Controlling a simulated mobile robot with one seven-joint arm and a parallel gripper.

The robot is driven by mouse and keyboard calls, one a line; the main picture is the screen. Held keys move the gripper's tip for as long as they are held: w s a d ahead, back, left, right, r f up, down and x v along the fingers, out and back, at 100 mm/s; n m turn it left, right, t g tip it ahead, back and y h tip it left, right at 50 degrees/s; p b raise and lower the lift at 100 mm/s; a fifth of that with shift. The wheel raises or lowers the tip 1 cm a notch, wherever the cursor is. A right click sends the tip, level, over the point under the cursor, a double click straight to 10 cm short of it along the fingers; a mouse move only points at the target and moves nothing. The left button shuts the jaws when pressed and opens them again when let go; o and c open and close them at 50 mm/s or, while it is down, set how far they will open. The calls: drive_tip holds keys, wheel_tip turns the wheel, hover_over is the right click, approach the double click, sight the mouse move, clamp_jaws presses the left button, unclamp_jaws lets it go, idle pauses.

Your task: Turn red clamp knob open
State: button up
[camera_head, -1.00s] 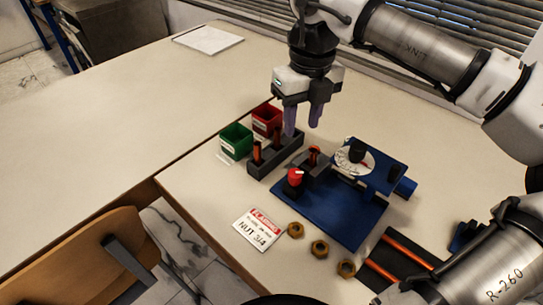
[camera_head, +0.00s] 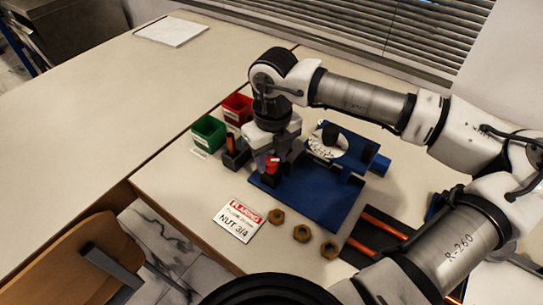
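The red clamp knob (camera_head: 271,164) stands on a dark post at the left corner of the blue rig plate (camera_head: 318,208). My gripper (camera_head: 270,158) is low over the rig, at or just behind the knob. Its fingers are mostly hidden behind the knob and under the wrist, so I cannot tell whether they touch it or how wide they are. The rig's white dial (camera_head: 326,148) with a black knob sits right of my gripper, on a blue block.
A green bin (camera_head: 208,131) and a red bin (camera_head: 237,107) stand left of my gripper, by a dark rack (camera_head: 236,155) with copper-coloured pieces. A "FLARING NUT 3/4" card (camera_head: 238,220) and brass nuts (camera_head: 302,233) lie in front. A dark tray (camera_head: 378,232) holds orange rods.

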drive_tip(key=shift+f, duration=0.35)
drive_tip(key=c, duration=0.7)
drive_tip(key=shift+b, duration=0.4)
drive_tip(key=shift+f+n+b, duration=0.25)
drive_tip(key=shift+n+b, duration=0.85)
drive_tip(key=shift+b, duration=0.1)
drive_tip(key=shift+n+b, duration=0.8)
drive_tip(key=shift+b, duration=0.1)
drive_tip(key=n+b, duration=0.1)
drive_tip(key=n, duration=0.1)
drive_tip(key=n+b, duration=0.1)
drive_tip(key=n, duration=0.1)
drive_tip(key=n+b, duration=0.1)
drive_tip(key=b, duration=0.1)
drive_tip(key=shift+w+r+n, duration=0.1)
drive_tip(key=shift+r+n, duration=0.2)
drive_tip(key=shift+n, duration=0.1)
